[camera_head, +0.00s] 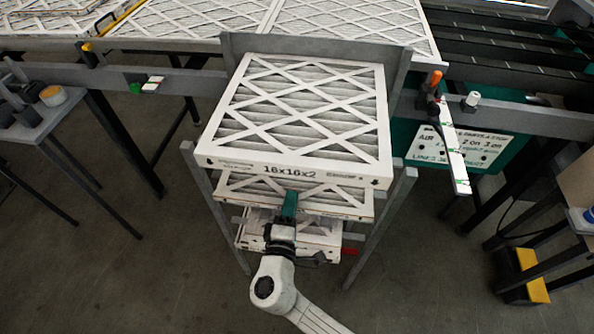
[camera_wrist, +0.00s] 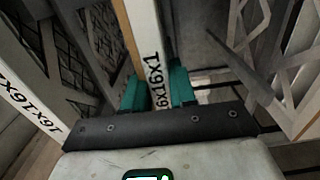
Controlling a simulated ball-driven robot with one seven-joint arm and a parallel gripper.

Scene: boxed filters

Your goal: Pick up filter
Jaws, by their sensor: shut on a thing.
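A stack of white-framed filters with crossed lattice faces sits in a grey rack (camera_head: 398,190). The top filter (camera_head: 300,110) is marked "16x16x2". Below it is a second filter (camera_head: 240,190), and lower ones (camera_head: 255,235) are partly hidden by my arm. My gripper (camera_head: 289,205) is at the front edge of the second filter. In the wrist view, the green fingers of my gripper (camera_wrist: 160,88) are shut on a filter's white edge (camera_wrist: 145,40), one on each side. Its printed label is partly covered. Other filters flank it at left (camera_wrist: 25,108) and right (camera_wrist: 298,85).
More filters (camera_head: 180,22) lie flat on the table behind. A conveyor with dark rollers (camera_head: 520,55) and a green sign (camera_head: 465,150) are at right. A small side table (camera_head: 45,115) stands at left. The floor between left table and rack is clear.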

